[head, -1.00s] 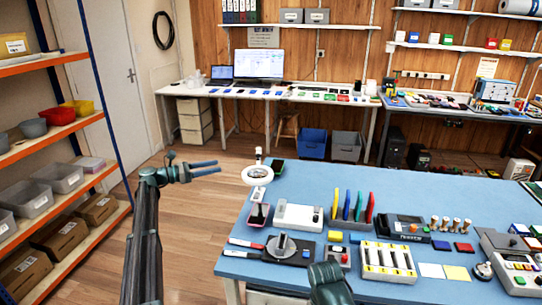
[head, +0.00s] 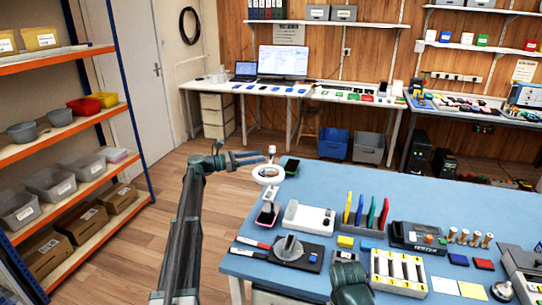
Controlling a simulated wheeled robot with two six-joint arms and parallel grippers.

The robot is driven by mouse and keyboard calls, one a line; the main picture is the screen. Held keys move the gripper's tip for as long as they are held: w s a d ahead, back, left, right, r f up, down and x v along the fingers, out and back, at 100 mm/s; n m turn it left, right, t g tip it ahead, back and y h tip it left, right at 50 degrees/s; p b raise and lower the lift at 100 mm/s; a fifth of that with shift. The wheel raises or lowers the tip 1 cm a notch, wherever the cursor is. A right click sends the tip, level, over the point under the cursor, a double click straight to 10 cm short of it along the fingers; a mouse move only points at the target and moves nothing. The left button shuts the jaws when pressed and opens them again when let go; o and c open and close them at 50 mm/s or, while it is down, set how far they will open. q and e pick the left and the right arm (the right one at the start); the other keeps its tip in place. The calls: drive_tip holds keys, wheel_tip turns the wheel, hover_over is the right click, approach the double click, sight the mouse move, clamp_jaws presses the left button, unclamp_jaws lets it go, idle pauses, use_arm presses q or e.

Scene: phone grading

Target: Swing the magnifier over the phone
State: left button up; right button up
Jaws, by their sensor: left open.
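The magnifier (head: 268,174) is a white ring-shaped head near the left end of the blue table, with a small upright knob at its far side. A phone (head: 267,214) with a pinkish face lies below and in front of the ring, on the table's left edge.
On the blue table (head: 330,183) stand a white device (head: 308,217), colored upright panels (head: 366,212), a black mat with a round knob (head: 287,248) and a tray of white strips (head: 398,272). Shelving (head: 75,131) stands at left. The table's back area is clear.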

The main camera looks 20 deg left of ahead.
sight(271, 154)
use_arm(q)
drive_tip(key=shift+x, duration=3)
clamp_jaws()
